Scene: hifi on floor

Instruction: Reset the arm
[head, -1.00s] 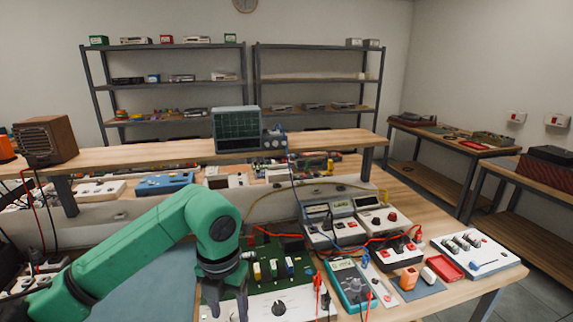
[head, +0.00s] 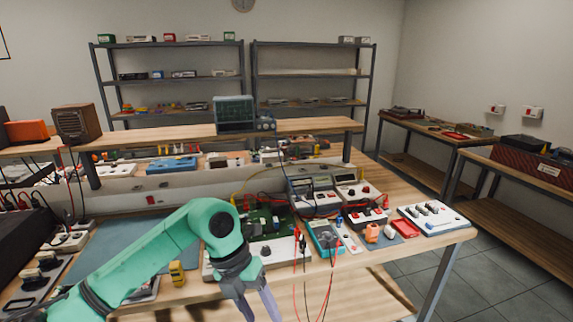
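My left arm comes in from the lower left in the head view, green with dark joints. Its gripper (head: 257,309) hangs pointing down in front of the workbench's front edge, its two grey fingers apart with nothing seen between them. The fingertips run to the bottom edge of the picture. My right gripper is not in view. Behind the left wrist stands the green circuit board (head: 272,221) on its white base.
The workbench holds a teal multimeter (head: 325,239) with hanging leads, a white switch board (head: 434,218) and a small yellow item (head: 177,274). An oscilloscope (head: 235,112) stands on the raised shelf. Grey floor (head: 500,275) is open at the right.

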